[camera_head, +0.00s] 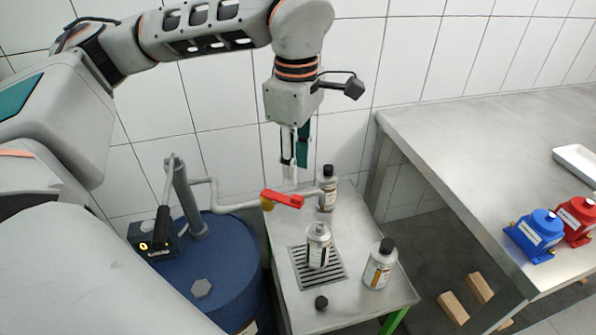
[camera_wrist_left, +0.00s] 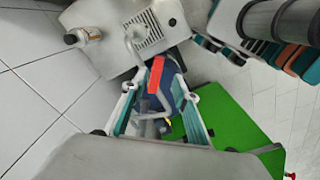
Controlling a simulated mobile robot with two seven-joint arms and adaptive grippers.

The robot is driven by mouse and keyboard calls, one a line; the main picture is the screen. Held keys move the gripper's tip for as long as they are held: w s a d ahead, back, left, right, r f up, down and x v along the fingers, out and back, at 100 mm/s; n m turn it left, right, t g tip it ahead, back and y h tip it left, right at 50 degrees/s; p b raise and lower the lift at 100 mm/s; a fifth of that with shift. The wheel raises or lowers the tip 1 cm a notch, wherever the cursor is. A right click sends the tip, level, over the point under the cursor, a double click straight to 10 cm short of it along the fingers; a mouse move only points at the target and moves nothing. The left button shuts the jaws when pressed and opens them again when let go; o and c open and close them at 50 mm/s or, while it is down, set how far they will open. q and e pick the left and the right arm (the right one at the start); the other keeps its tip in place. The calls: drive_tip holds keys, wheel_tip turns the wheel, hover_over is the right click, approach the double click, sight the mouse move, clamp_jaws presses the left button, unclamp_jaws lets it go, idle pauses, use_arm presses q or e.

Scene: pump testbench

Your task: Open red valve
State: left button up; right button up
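The red valve handle (camera_head: 283,199) sits on a grey pipe that runs from the blue drum (camera_head: 232,250) over a small metal table (camera_head: 350,300). The handle lies roughly along the pipe. In the head view my left gripper (camera_head: 295,172) points down just above the handle, seen edge-on. In the left wrist view the fingers of my left gripper (camera_wrist_left: 158,95) are spread apart, with the red handle (camera_wrist_left: 155,75) showing between and beyond them. I cannot tell whether a finger touches it. My right gripper is not seen in either view.
A black cap (camera_head: 321,303) lies nearby. Capped bottles stand behind (camera_head: 328,188) and at right (camera_head: 380,264). A larger bench at right holds blue (camera_head: 537,233) and red (camera_head: 577,218) pumps.

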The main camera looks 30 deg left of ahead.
sight(297, 197)
use_arm(q)
drive_tip(key=shift+w+a, duration=0.1)
drive_tip(key=shift+w, duration=0.05)
drive_tip(key=shift+f, duration=3.85)
clamp_jaws()
